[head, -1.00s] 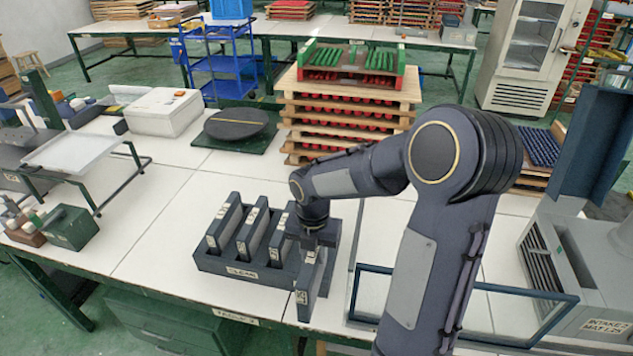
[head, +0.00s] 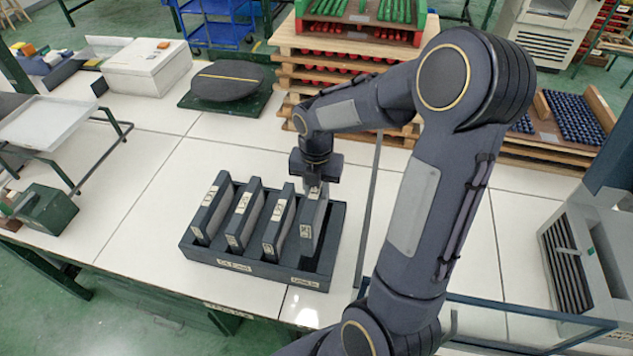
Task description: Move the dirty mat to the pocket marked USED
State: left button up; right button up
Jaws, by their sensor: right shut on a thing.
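A dark rack (head: 215,262) stands on the white table, with several upright dark mats in a row. Three mats, including the leftmost (head: 212,208), stand in its left and middle pockets. Two pale labels are on its front, a left one and a right one (head: 305,282); their writing is too small to read surely. My right gripper (head: 316,187) is above the rack's right part, shut on the top of a fourth mat (head: 312,228). This mat is roughly upright, its lower end in or just over the right pocket; I cannot tell whether it touches the floor. My left gripper is out of view.
A glass-like panel (head: 368,205) stands just right of the rack. A round dark plate (head: 228,80), a white box (head: 150,68) and stacked trays (head: 300,85) stand behind. A green box (head: 45,210) is at left. The table left of the rack is clear.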

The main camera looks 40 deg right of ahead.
jog(key=shift+s+f+b, duration=0.1)
jog(key=shift+f+b, duration=0.35)
jog(key=shift+f, duration=0.1)
notch_tip(320, 180, down, 8)
jog(key=b, duration=0.6)
jog(key=shift+r, duration=0.25)
jog(key=shift+f+b, duration=1)
jog(key=shift+f, duration=0.1)
jog(key=shift+f+b, duration=0.3)
jog(key=shift+f, duration=0.2)
jog(key=o, duration=0.9)
